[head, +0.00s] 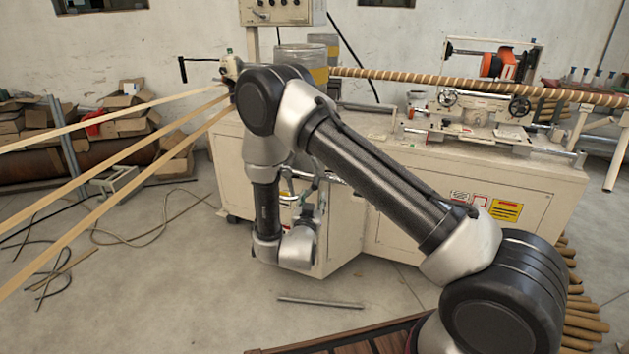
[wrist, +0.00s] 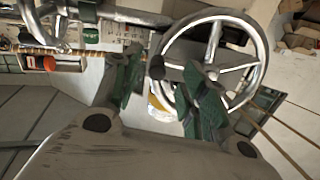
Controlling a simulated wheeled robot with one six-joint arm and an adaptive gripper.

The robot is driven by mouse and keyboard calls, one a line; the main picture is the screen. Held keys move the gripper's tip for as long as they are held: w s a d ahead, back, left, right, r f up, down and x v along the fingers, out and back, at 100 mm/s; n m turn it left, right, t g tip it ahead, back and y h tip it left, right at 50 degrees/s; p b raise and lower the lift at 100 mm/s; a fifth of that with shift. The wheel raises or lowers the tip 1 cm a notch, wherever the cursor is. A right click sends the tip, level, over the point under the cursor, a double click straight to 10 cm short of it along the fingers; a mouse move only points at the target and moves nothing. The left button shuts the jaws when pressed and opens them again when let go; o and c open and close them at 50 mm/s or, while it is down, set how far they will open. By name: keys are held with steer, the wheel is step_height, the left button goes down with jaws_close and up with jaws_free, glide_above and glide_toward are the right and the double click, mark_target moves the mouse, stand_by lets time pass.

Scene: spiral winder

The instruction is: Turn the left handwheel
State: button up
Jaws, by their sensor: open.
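A chrome spoked handwheel (wrist: 213,73) fills the upper right of the wrist view. A dark round knob (wrist: 157,68) shows at its left rim. My gripper (wrist: 162,66) is open, with its two green-padded fingers spread. The knob appears between the fingertips in the picture; I cannot tell whether anything touches. The right finger covers part of the wheel's lower spokes and rim. In the head view, my arm's end is low against the left front of the cabinet, and the handwheel there is mostly hidden behind it.
The beige machine cabinet (head: 480,185) stretches to the right, with small handwheels (head: 519,106) on top. A long wrapped tube (head: 440,80) runs above it. Paper strips (head: 120,150) cross at the left. A loose bar (head: 320,302) lies on the open floor.

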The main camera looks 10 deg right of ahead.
mark_target(315, 188)
steer(key=shift+t, duration=0.3)
steer(key=x, duration=0.3)
steer(key=r+x, duration=0.1)
steer(key=x, duration=0.2)
steer(key=shift+w+d+r, duration=0.1)
steer(key=shift+w+d, duration=0.3)
steer(key=shift+w, duration=0.45)
jaws_close()
